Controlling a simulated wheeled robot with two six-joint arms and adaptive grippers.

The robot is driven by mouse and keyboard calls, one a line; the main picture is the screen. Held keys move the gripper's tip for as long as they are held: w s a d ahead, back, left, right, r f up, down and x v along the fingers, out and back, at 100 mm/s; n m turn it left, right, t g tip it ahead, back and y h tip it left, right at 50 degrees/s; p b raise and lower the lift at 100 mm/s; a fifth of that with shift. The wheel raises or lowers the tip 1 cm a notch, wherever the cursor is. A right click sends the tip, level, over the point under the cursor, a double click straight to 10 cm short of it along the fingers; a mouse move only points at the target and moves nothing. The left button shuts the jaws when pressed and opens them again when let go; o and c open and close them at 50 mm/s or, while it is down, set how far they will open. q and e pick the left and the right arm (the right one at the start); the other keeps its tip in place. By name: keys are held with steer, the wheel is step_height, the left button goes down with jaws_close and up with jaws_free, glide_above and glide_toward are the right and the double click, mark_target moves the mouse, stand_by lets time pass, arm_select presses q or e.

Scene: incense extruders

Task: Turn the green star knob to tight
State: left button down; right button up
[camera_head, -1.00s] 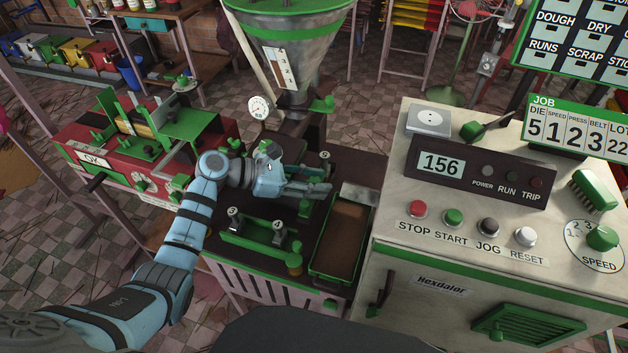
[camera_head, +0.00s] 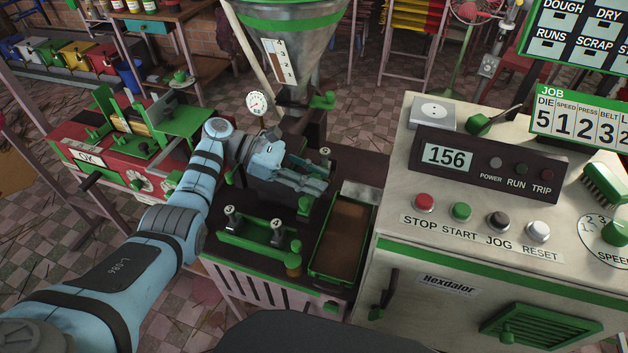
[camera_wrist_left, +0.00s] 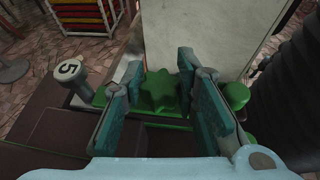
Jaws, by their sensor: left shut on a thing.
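The green star knob (camera_wrist_left: 159,91) shows in the left wrist view, between the two teal fingers of my left gripper (camera_wrist_left: 162,95). The fingers are shut on it from both sides. In the head view my left gripper (camera_head: 312,182) is over the dark extruder bed, below the steel hopper, and its fingers hide the star knob there. No tight mark can be read on the knob. My right gripper is in neither view.
A post topped with a "5" (camera_wrist_left: 70,72) and a rounded green knob (camera_wrist_left: 237,94) flank the star knob. A brown-filled green tray (camera_head: 343,235) and the control cabinet (camera_head: 440,255) stand to the right. The hopper (camera_head: 300,65) rises behind.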

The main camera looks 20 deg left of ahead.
arm_select(q)
steer(key=c, duration=1.5)
jaws_free()
steer(key=v, duration=1.2)
steer(key=shift+a, duration=0.1)
steer(key=shift+f, duration=0.1)
